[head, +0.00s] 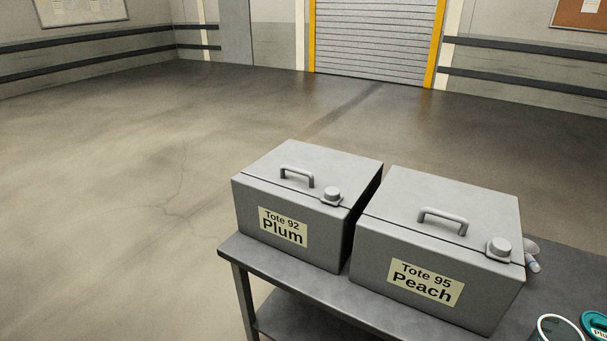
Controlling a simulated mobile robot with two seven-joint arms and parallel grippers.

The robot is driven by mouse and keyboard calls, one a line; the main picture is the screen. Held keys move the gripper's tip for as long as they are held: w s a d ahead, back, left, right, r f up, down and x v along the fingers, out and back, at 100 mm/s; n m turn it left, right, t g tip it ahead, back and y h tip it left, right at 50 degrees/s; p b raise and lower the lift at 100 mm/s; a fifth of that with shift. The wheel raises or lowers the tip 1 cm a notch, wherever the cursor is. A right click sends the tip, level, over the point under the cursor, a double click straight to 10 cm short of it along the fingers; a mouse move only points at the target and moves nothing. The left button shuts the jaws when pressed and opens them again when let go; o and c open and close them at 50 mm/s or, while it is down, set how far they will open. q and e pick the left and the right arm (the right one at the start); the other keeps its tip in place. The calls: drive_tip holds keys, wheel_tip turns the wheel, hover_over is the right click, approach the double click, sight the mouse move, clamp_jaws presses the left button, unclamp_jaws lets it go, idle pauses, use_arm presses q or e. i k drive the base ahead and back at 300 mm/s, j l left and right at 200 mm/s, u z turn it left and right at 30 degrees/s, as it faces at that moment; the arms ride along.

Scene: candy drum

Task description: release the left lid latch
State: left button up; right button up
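Two grey lidded totes stand side by side on a dark table. The left tote (260,226) has a label reading "Tote 92 Plum". A round knob-like latch (332,195) sits at the front right corner of its lid, and a bar handle (297,174) is on top. The right tote (375,272) is labelled "Tote 95 Peach". It has a similar knob-like latch (499,247) and a bar handle (443,218). Both lids look shut. I cannot tell whether either latch is fastened. Neither of my grippers is in view.
The table (292,275) has its left edge just beyond the Plum tote. A cup (557,329), a teal-lidded container (596,324) and a small pale item (532,263) lie right of the Peach tote. Open floor spreads left and behind, up to a roller door (377,38).

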sight(332, 196)
drive_tip(key=i+l+u, duration=0.35)
drive_tip(key=i+l, duration=0.2)
drive_tip(key=i, duration=0.2)
drive_tip(key=i+l+u, duration=0.4)
drive_tip(key=i+l, duration=0.3)
